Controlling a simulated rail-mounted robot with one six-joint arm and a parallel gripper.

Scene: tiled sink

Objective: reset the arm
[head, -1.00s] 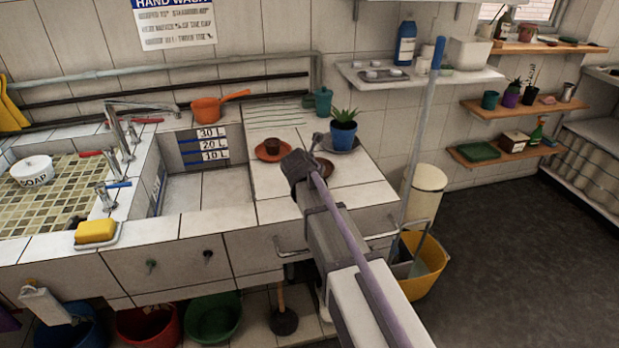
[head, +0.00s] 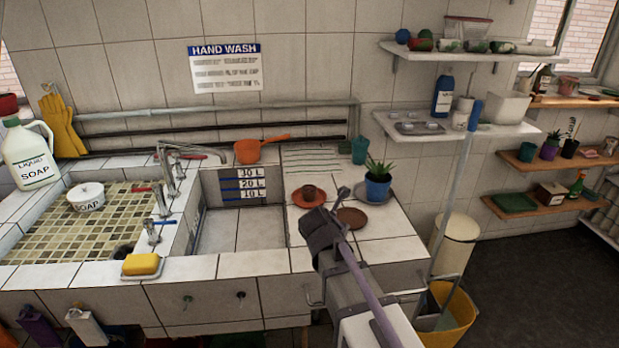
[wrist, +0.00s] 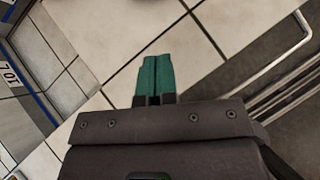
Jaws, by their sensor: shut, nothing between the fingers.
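My gripper (wrist: 155,78) shows in the wrist view with its two green fingers pressed together and nothing between them. Pale counter tiles lie beyond the fingertips. In the head view my arm reaches from the lower right to the front of the counter, right of the tiled basin (head: 238,232). The dark end of the arm is beside a brown saucer (head: 352,217). The fingers cannot be made out there.
A long blue-handled mop (head: 455,185) and a yellow bucket (head: 452,318) stand to the right. A metal rail (wrist: 285,70) shows in the wrist view.

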